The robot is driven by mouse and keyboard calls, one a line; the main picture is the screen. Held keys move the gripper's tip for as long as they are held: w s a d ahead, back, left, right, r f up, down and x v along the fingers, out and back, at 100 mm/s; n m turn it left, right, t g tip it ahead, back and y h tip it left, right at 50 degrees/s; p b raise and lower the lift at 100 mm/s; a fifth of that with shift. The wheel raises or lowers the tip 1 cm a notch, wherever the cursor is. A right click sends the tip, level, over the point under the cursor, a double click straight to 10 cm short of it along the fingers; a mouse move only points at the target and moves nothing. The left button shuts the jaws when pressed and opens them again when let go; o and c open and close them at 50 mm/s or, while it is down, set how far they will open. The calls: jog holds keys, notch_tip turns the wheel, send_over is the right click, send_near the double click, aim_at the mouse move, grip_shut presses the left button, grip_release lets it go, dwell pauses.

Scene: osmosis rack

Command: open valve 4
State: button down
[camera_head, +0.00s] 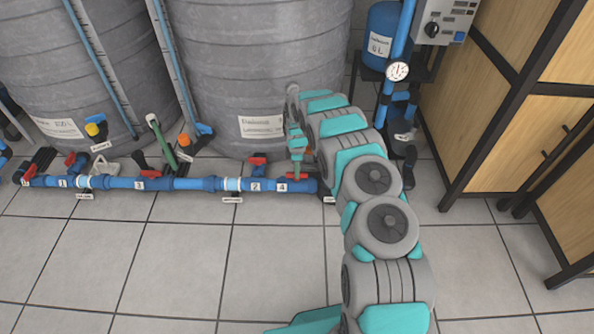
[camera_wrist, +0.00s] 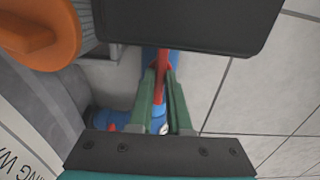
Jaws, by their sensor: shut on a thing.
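Valve 4 sits near the right end of the blue floor pipe, marked by a white "4" label (camera_head: 282,187). Its red handle (camera_head: 299,176) shows just right of and above the label and appears to lie along the pipe. My gripper (camera_head: 297,175) reaches down onto this handle from above. In the wrist view, the green fingers of my gripper (camera_wrist: 161,90) are closed on the red handle (camera_wrist: 163,65), one on each side. Blue pipe shows under the handle. The valve body is partly hidden by the fingers.
Valve 2 (camera_head: 257,160), with another red handle, is close on the left. Valves 3 (camera_head: 140,184) and 1 (camera_head: 63,182) are farther left. Large grey tanks (camera_head: 255,65) stand behind the pipe. A wooden cabinet (camera_head: 495,130) stands right. The tiled floor in front (camera_head: 150,260) is clear.

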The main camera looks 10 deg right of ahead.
jog(key=c, duration=0.9)
grip_release()
jog(key=shift+o, duration=0.2)
notch_tip(320, 180, up, 7)
jog(key=shift+w, duration=0.1)
jog(key=shift+r, duration=0.4)
